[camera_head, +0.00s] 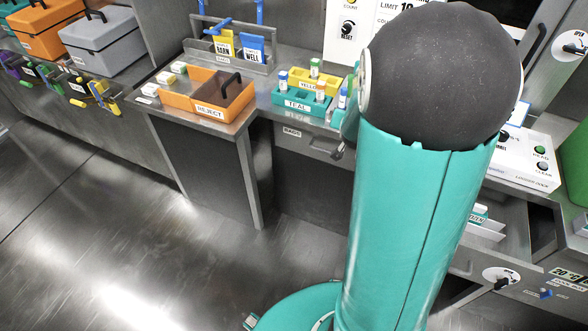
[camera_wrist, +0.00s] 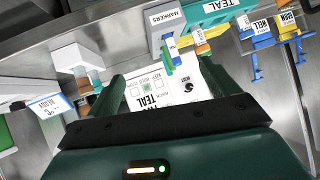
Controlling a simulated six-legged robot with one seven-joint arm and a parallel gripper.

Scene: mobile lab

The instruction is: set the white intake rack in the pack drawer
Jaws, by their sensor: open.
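My gripper (camera_wrist: 165,88) is open in the wrist view, its two dark green fingers apart with a printed white card (camera_wrist: 165,90) behind the gap. I see nothing held. A white block-shaped holder (camera_wrist: 75,55) with small orange-marked pieces at its end is left of the fingers; it may be the white intake rack, but I cannot tell. In the head view my arm hides the gripper and the middle of the counter. Right of the arm, below the counter, is an open drawer-like space (camera_head: 510,245) with a white, teal-labelled item (camera_head: 482,222); I cannot tell whether it is the pack drawer.
A teal rack (camera_head: 303,103) and yellow rack (camera_head: 318,82) hold vials on the counter. An orange reject bin (camera_head: 193,100) is left of them. A markers box (camera_wrist: 166,24) shows in the wrist view. A button box (camera_head: 525,160) stands right. The floor (camera_head: 110,240) is clear.

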